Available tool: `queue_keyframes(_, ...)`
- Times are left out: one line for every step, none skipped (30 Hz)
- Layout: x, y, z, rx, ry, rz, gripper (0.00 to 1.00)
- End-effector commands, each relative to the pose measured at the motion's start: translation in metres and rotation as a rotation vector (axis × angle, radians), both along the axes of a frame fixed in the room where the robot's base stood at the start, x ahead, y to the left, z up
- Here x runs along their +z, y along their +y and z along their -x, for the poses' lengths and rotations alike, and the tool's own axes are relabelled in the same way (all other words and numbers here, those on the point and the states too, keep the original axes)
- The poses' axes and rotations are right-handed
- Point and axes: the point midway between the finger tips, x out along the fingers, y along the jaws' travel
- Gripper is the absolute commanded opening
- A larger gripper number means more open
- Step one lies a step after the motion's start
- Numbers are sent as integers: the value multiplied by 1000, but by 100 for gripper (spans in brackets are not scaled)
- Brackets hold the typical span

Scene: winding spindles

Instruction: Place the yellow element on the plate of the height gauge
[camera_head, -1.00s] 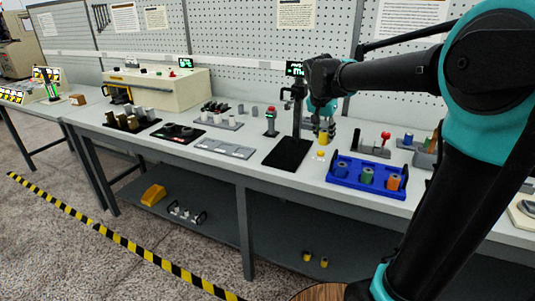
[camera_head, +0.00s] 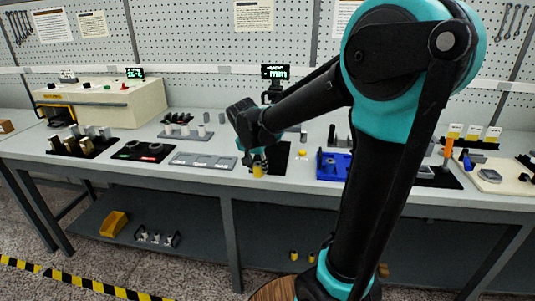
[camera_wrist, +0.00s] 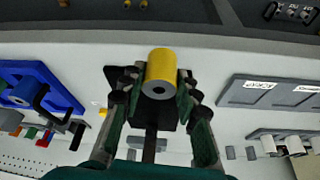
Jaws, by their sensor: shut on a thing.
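My gripper (camera_head: 254,160) is shut on the yellow element (camera_head: 259,170), a cylinder with a dark hole in its end. In the wrist view the yellow element (camera_wrist: 161,66) sits between both fingers of my gripper (camera_wrist: 160,88). The height gauge's black plate (camera_head: 279,156) lies on the table just right of and behind the yellow element in the head view. My arm hides most of the gauge's column; its green display (camera_head: 275,72) shows above. In the wrist view the black plate (camera_wrist: 118,76) shows behind the element. I cannot tell how high the element is above it.
A blue tray (camera_head: 327,174) stands right of the gauge, partly behind my arm. A grey recessed tray (camera_head: 203,161) lies left of it. A small yellow button (camera_head: 302,153) sits beside the plate. The table's front edge (camera_wrist: 200,40) is close to the gripper.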

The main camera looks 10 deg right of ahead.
Motion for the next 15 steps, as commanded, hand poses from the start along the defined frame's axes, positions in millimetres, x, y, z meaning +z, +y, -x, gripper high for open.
queue_keyframes(0,-7,-12,-5,0,-1,2)
queue_keyframes(0,-11,-19,-5,0,-1,2)
queue_keyframes(0,-16,-27,-4,0,-1,2)
queue_keyframes(0,-19,-34,-5,0,-1,2)
queue_keyframes(0,-22,-40,-3,0,0,2)
queue_keyframes(0,-27,-47,-4,0,0,2)
queue_keyframes(0,-29,-52,-3,0,0,2)
queue_keyframes(0,-32,-57,-2,0,0,2)
queue_keyframes(0,-35,-62,-2,0,-1,2)
queue_keyframes(0,-37,-66,-2,0,-1,2)
queue_keyframes(0,-38,-68,-1,0,0,2)
queue_keyframes(0,-39,-71,0,0,-1,2)
queue_keyframes(0,-40,-73,0,0,-1,2)
queue_keyframes(0,-41,-74,1,0,0,2)
queue_keyframes(0,-42,-75,0,0,-1,2)
